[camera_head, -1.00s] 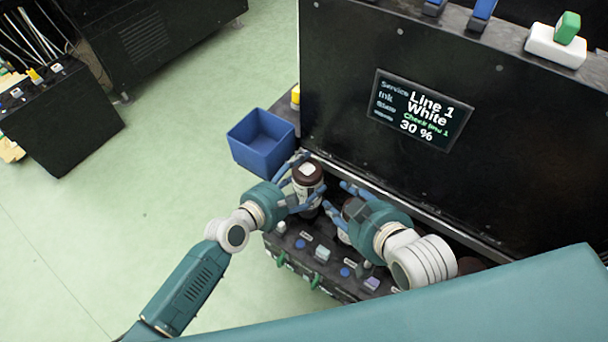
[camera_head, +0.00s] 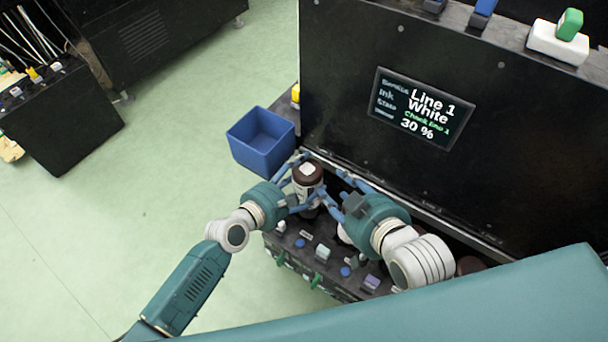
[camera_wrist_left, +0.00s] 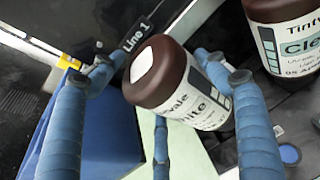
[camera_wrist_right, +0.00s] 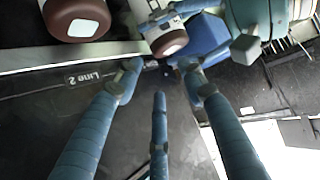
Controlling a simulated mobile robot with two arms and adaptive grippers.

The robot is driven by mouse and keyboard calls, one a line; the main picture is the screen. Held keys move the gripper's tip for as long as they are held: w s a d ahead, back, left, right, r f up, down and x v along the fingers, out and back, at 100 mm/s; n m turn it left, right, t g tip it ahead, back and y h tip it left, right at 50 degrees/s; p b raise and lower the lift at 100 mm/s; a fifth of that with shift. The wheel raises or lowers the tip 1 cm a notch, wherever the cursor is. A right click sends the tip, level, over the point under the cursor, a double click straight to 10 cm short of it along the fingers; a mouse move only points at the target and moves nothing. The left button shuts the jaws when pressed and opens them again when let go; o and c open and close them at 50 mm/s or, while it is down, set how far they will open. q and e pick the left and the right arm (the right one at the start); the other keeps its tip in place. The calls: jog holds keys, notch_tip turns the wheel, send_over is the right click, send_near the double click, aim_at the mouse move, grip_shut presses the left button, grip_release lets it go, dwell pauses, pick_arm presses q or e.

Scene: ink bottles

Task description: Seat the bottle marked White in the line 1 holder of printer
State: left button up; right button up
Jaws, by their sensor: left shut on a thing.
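The White bottle (camera_head: 307,174) is dark brown with a pale square on its cap. My left gripper (camera_head: 303,187) is shut on it at the printer's left front, near the Line 1 label (camera_wrist_left: 138,38). In the left wrist view the bottle (camera_wrist_left: 172,82) looks tilted, its label ending in "ite". I cannot tell whether its base touches the holder, which is hidden. It also shows in the right wrist view (camera_wrist_right: 168,42). My right gripper (camera_wrist_right: 162,68) is open and empty, fingers spread, close to the bottle's right side. The printer (camera_head: 430,180) is a large black body.
A Clear bottle (camera_wrist_left: 288,40) stands beside the White one. A Line 2 label (camera_wrist_right: 86,78) is on the printer. A blue bin (camera_head: 262,142) is at its left. Knobs and switches line the front ledge (camera_head: 318,262). The screen (camera_head: 420,108) reads Line 1, White, 30 %.

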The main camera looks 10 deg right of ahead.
pick_arm(q)
jog(key=shift+f+b, duration=0.35)
jog(key=shift+b, duration=0.05)
pick_arm(e)
jog(key=shift+w+a+r+t+y, duration=0.2)
jog(key=shift+w+r+t, duration=0.2)
jog(key=shift+r, duration=0.3)
jog(key=shift+w+a+r+t+y, duration=0.15)
jog(key=shift+w+r+t, duration=0.2)
jog(key=shift+w+r, duration=0.25)
jog(key=shift+w+a+r+t+y, duration=0.1)
jog(key=shift+w+a+r+t, duration=0.2)
jog(key=shift+r, duration=0.5)
pick_arm(q)
jog(key=shift+f, duration=0.25)
pick_arm(e)
jog(key=shift+w+a+r+t, duration=0.1)
jog(key=shift+w+r+t, duration=0.2)
jog(key=shift+r, duration=0.25)
jog(key=shift+w+a+r+t, duration=0.15)
jog(key=shift+r+t, duration=0.1)
jog(key=shift+r, duration=0.25)
jog(key=shift+d, duration=0.1)
